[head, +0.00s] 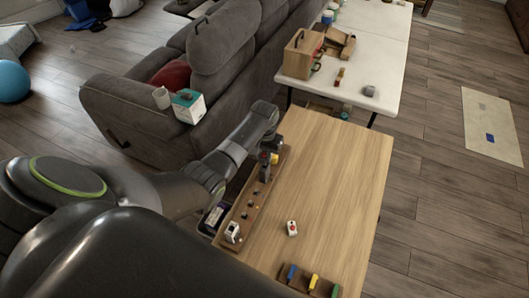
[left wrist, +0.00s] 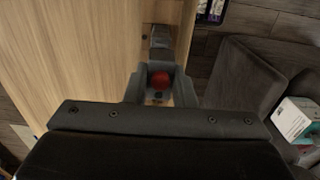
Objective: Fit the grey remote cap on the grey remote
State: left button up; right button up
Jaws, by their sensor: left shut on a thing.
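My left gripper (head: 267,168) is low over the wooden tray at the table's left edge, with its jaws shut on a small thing. In the left wrist view, a red round part (left wrist: 160,80) shows between the fingers of my left gripper (left wrist: 159,72). A grey piece (left wrist: 159,42) shows just beyond it. I cannot tell whether these belong to the grey remote or its cap, or whether they touch. A small white piece with red marks (head: 291,228) lies on the table, apart from the gripper. My right gripper is not in view.
The long wooden tray (head: 222,243) holds several small pieces, including a white one (head: 232,232). A rack (head: 300,281) with coloured pieces stands at the table's front. The wooden table (head: 335,185) is otherwise mostly clear. A grey sofa (head: 150,100) is close on the left.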

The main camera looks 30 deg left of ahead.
pick_arm(q)
jog(key=shift+f, duration=0.7)
jog(key=shift+r, duration=0.1)
dwell(0.8)
jog(key=shift+f, duration=0.5)
dwell(0.6)
jog(key=shift+f+b, duration=0.65)
jog(key=shift+f, duration=0.25)
dwell(0.3)
jog(key=o, duration=0.9)
jog(key=shift+o, duration=0.2)
